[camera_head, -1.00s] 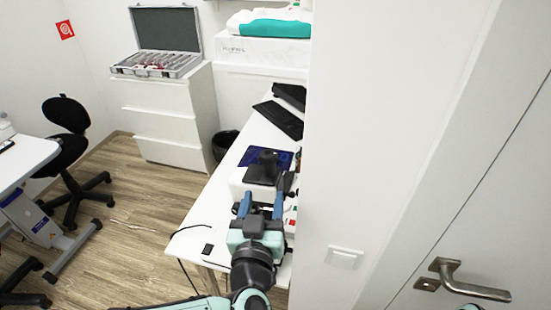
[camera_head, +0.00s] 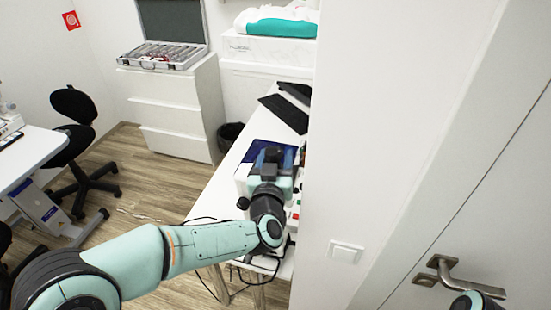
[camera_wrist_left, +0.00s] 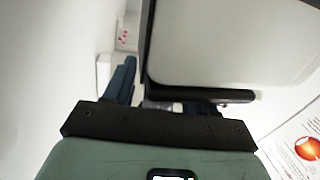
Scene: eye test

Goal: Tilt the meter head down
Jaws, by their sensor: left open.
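The meter, a white device with a black head (camera_head: 271,153), stands on the narrow white table against the wall. My left gripper (camera_head: 273,160) is open, with its blue fingers on either side of the black head as seen in the head view. I cannot tell whether they touch it. The gripper hides much of the device. In the left wrist view, one blue finger (camera_wrist_left: 124,80) shows at left, and the other is mostly hidden. A large pale panel with dark edges (camera_wrist_left: 230,45) fills the upper right, close to the gripper; I cannot tell which part it is.
The white table (camera_head: 226,190) holds a black keyboard (camera_head: 284,112). A white wall and a door with a handle (camera_head: 465,282) stand close on the right. A black chair (camera_head: 75,105), a drawer cabinet (camera_head: 170,110) and a dark bin (camera_head: 230,134) stand left and behind.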

